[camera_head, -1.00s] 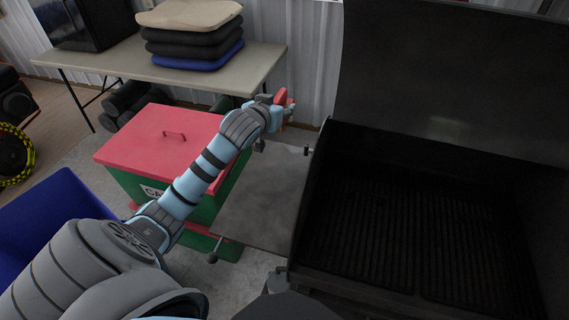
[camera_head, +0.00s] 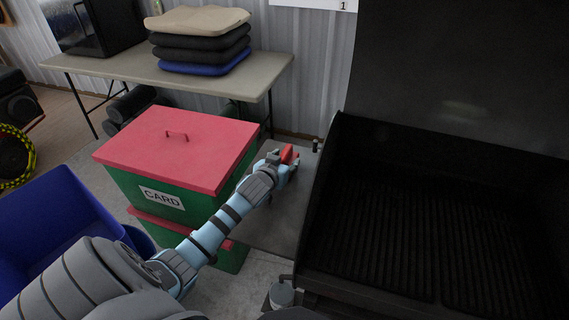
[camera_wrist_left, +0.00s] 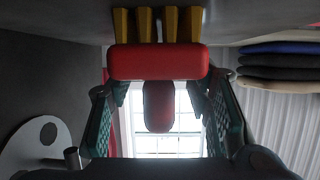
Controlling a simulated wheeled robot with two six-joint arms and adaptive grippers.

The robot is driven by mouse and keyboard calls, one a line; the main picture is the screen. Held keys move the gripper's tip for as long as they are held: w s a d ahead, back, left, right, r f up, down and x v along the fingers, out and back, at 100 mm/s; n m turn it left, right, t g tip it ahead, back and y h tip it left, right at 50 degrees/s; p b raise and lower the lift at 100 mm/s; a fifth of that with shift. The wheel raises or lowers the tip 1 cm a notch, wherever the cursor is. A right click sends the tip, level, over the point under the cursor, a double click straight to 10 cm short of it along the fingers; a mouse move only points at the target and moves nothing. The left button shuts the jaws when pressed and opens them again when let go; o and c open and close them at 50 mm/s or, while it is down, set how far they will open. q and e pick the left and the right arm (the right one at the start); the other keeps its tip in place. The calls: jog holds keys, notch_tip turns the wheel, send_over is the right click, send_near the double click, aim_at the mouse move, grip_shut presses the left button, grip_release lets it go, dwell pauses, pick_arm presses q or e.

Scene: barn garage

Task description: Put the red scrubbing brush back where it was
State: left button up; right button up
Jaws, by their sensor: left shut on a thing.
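My left gripper (camera_head: 289,163) is shut on the red scrubbing brush (camera_head: 289,153), over the back part of the grey side shelf (camera_head: 272,222) left of the grill. In the left wrist view the brush (camera_wrist_left: 158,62) has a red body and handle and yellow bristles, and sits between the gripper's two green finger pads (camera_wrist_left: 160,105). That view looks upside down; the bristles point toward the grey surface at its top edge. I cannot tell whether they touch it. My right gripper is not in view.
The open black grill (camera_head: 400,225) fills the right side. A green bin with a red lid (camera_head: 180,150), labelled CARD, stands left of the shelf. A blue bin (camera_head: 60,225) is at lower left. A table with stacked cushions (camera_head: 200,45) is behind.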

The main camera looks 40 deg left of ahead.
pick_arm(q)
jog(key=o, duration=1.4)
jog(key=shift+c, duration=0.2)
jog(key=shift+s+r, duration=0.1)
jog(key=shift+r, duration=0.1)
jog(key=p+v, duration=0.3)
jog(key=v, duration=0.9)
